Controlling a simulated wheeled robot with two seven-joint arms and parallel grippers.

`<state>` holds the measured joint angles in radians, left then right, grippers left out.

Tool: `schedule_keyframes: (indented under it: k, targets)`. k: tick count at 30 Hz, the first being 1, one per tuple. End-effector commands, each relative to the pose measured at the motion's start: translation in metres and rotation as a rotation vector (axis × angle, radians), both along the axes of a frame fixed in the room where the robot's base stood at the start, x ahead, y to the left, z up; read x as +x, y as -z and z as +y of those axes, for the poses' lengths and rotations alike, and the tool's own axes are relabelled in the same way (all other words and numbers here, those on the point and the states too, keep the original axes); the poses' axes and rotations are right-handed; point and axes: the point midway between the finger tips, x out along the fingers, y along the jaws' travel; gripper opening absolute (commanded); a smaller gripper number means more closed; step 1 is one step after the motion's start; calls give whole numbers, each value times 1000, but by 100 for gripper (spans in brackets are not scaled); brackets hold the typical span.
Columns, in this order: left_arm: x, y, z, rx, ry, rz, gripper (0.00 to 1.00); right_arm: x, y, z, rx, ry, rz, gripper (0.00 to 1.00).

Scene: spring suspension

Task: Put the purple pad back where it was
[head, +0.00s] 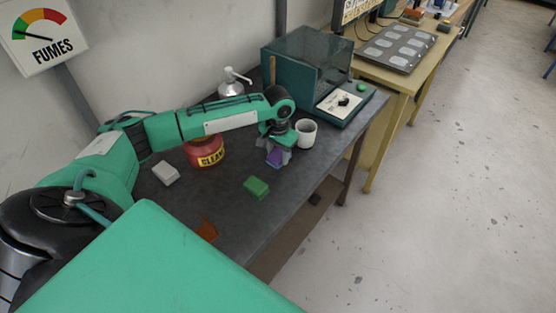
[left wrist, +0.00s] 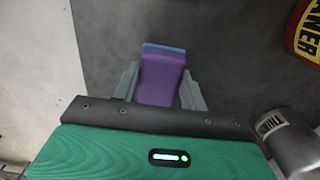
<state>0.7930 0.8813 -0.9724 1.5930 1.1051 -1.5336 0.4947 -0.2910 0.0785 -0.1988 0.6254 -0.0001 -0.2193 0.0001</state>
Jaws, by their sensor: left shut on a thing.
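I cannot tell whether the pad touches the bench top. My right gripper is in neither view.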

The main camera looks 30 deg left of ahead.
Motion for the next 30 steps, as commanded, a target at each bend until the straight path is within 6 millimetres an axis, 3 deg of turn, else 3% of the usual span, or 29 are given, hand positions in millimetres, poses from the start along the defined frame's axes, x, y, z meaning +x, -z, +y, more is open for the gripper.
schedule_keyframes:
  k: [9,20,21,24,30]
  targets:
    - [-1,40,0,1,-1,2,25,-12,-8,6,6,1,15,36]
    - [-1,44,0,0,0,2,25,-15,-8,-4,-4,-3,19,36]
    - [-1,44,0,0,0,1,49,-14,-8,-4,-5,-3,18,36]
    - [-1,44,0,0,0,1,65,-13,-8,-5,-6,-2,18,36]
    - [-1,44,0,0,0,1,65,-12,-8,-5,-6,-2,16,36]
